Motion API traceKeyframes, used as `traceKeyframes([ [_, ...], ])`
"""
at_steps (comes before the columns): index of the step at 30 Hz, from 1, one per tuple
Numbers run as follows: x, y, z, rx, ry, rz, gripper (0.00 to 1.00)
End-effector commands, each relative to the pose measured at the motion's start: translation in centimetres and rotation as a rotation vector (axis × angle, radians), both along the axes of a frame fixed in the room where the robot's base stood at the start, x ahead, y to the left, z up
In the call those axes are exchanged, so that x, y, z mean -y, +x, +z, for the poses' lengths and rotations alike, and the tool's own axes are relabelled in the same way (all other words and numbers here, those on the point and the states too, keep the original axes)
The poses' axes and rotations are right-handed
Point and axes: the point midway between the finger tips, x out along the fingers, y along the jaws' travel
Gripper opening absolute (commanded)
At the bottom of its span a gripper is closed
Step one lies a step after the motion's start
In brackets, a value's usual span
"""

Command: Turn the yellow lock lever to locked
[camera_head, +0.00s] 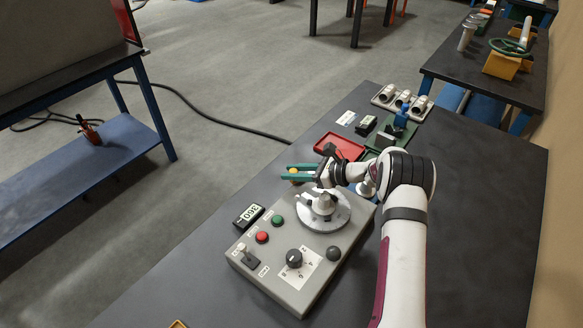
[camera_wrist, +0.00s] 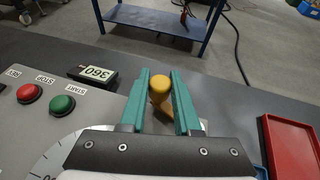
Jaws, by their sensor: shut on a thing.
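The yellow lock lever shows its rounded knob (camera_wrist: 160,84) in the wrist view, with a yellow stem below it. In the head view its knob (camera_head: 293,171) is a small yellow spot between the fingers. My gripper (camera_wrist: 159,76) is shut on the lever, with one teal finger on each side of the knob. In the head view my gripper (camera_head: 299,172) reaches over the far edge of the grey control box (camera_head: 285,285). The lever's base and any lock markings are hidden or too small to read.
A round pale dial (camera_head: 343,213) lies under my wrist. The box carries a red button (camera_wrist: 29,92), a green button (camera_wrist: 62,105) and a black knob (camera_head: 294,258). A "360" display (camera_wrist: 97,74) stands beside it. A red tray (camera_head: 340,146) lies close by.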

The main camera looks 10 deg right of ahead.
Motion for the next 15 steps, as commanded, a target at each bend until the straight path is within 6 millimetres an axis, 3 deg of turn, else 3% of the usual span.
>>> traceKeyframes([
  [15,1.1,-1.6,0.1,0.003,0.0,0.333,0.0],
])
